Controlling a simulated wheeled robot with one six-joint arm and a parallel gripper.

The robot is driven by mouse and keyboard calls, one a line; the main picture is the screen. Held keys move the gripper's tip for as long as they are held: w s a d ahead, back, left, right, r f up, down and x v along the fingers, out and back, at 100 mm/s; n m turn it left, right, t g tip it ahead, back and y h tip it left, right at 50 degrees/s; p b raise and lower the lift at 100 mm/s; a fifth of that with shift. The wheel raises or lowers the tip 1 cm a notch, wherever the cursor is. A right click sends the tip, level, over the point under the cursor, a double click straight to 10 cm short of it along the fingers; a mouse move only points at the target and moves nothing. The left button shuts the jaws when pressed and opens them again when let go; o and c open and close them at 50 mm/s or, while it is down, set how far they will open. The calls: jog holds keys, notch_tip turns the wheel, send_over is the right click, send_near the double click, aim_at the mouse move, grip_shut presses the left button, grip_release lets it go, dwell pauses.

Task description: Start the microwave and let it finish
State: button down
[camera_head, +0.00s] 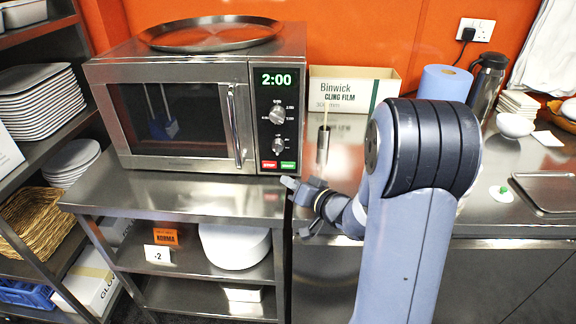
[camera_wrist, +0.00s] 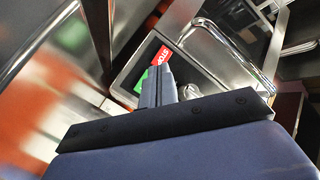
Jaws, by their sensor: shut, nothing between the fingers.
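The steel microwave (camera_head: 175,120) stands on a steel counter with its door shut. Its display (camera_head: 276,79) reads 2:00 in green. Two knobs, the upper one (camera_head: 277,113) and the lower one (camera_head: 278,146), sit below the display. A red button (camera_head: 268,165) and a green button (camera_head: 288,166) are at the panel's bottom. My gripper (camera_head: 287,182) is shut and empty, just below and in front of the green button. In the wrist view, the red button (camera_wrist: 164,56) and part of the green button (camera_wrist: 143,79) show beyond my gripper (camera_wrist: 158,72); whether it touches the green button is unclear.
A round steel tray (camera_head: 210,33) lies on top of the microwave. A cling film box (camera_head: 352,90), a metal cup with sticks (camera_head: 323,146) and a blue paper roll (camera_head: 444,83) stand to its right. The counter front (camera_head: 180,196) is clear.

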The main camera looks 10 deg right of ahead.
aim_at(288, 165)
jog(key=shift+w+d+p, duration=0.2)
jog(key=shift+w+d, duration=0.05)
jog(key=shift+w, duration=0.5)
jog(key=shift+w+d+p, duration=0.15)
jog(key=shift+w+d, duration=0.1)
jog(key=shift+w, duration=0.5)
dwell(0.9)
jog(key=shift+w+d, duration=0.15)
jog(key=shift+w, duration=0.25)
